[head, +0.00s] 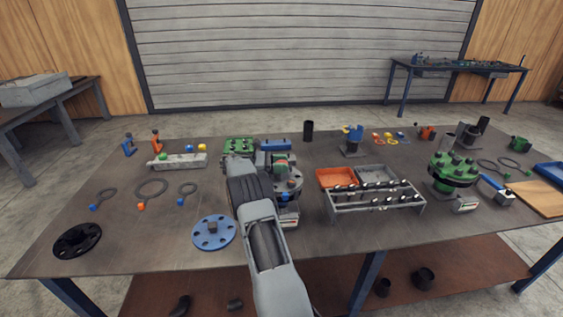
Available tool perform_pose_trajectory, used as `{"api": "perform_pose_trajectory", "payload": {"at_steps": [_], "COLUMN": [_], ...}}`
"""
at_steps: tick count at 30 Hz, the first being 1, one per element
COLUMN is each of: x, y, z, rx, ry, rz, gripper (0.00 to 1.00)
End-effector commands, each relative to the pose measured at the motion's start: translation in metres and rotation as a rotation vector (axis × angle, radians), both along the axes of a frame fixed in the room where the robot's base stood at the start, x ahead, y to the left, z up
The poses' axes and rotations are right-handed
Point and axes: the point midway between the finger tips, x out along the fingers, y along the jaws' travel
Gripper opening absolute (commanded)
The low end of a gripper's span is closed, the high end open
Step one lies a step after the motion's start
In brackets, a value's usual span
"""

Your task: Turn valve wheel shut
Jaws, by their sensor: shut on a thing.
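My gripper (271,166) is at the top of this assembly, largely hidden behind my wrist. It is shut on a part there, but the fingertips and the held part are too small and covered to make out. I cannot pick out a valve wheel for certain at that spot. A small blue-topped valve-like fitting (352,137) stands apart, farther back to the right.
A blue flange disc (213,232) lies left of my arm. A rack of bolts (375,198) and an orange bin (336,178) stand to the right. A green flanged pipe (453,172) stands farther right. The table's front left is mostly clear around a black flange (78,240).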

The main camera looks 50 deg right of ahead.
Motion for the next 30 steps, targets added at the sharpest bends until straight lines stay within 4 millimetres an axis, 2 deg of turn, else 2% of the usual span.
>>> {"api": "perform_pose_trajectory", "payload": {"at_steps": [9,23,24,30], "x": [-0.0001,-0.0001,-0.0001,-0.0001], "y": [-0.0004,-0.0003,-0.0003,-0.0002], "z": [0.0009,0.0004,0.0005,0.0003], "rx": [-0.003,-0.002,-0.002,-0.001], "ry": [-0.002,-0.002,-0.002,-0.001], "rz": [-0.094,-0.105,-0.105,-0.104], "gripper": [0.22,0.22,0.48,0.67]}}
